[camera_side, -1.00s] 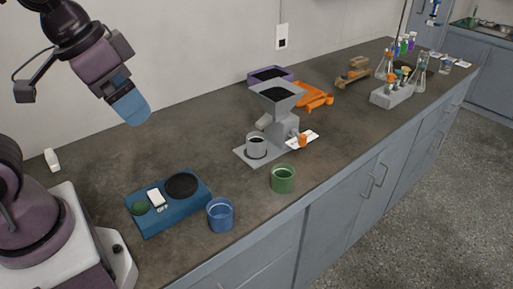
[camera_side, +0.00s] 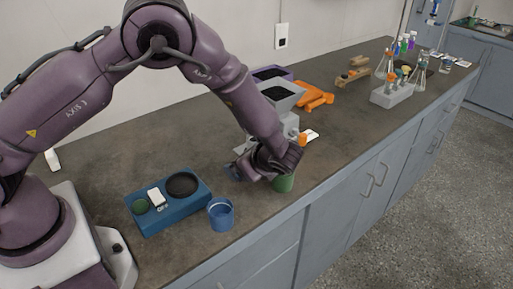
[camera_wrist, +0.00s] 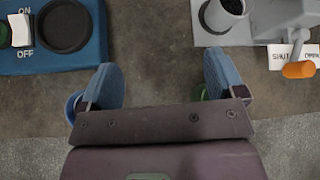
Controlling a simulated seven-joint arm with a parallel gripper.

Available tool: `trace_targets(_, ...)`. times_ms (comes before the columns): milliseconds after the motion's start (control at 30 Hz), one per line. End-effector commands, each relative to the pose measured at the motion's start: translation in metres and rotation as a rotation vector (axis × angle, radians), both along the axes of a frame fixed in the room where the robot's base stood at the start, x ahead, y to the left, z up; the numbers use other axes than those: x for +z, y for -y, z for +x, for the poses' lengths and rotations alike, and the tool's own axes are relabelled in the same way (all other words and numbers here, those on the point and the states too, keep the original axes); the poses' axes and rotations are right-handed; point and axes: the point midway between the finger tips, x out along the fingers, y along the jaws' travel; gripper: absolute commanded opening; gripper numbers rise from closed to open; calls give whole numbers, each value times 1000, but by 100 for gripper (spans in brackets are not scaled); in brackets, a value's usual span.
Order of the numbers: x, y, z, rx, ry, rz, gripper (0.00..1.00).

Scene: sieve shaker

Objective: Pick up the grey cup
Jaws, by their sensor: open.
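The grey cup (camera_wrist: 222,14) stands on the grey base plate (camera_wrist: 208,38) of the sieve shaker, at the upper right of the wrist view. Its inside looks dark, and the view's top edge crops it. In the side view my arm hides the cup. My gripper (camera_wrist: 162,82) is open, with two blue fingers wide apart and bare counter between them. The cup is ahead of and to the right of the fingers, apart from them. In the side view my gripper (camera_side: 233,172) is low over the counter, left of the shaker.
The green cup (camera_side: 284,184) and the blue cup (camera_side: 221,216) stand near the front edge, partly behind my fingers in the wrist view. A blue switch box (camera_side: 172,208) lies left. The grey hopper (camera_side: 278,95) and orange lever (camera_wrist: 298,70) are close to the grey cup.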

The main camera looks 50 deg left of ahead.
Motion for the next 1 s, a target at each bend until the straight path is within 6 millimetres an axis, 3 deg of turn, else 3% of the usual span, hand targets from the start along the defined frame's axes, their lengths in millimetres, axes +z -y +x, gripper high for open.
trace_targets(33,-13,1,11,-81,-37,63,89)
trace_targets(133,-24,2,37,-234,-91,177,89)
trace_targets(267,-4,7,70,-368,-105,275,89)
trace_targets(433,-4,-3,76,-409,-158,311,89)
trace_targets(733,-25,-49,94,-406,-156,308,89)
trace_targets(1000,-34,-67,102,-405,-157,306,89)
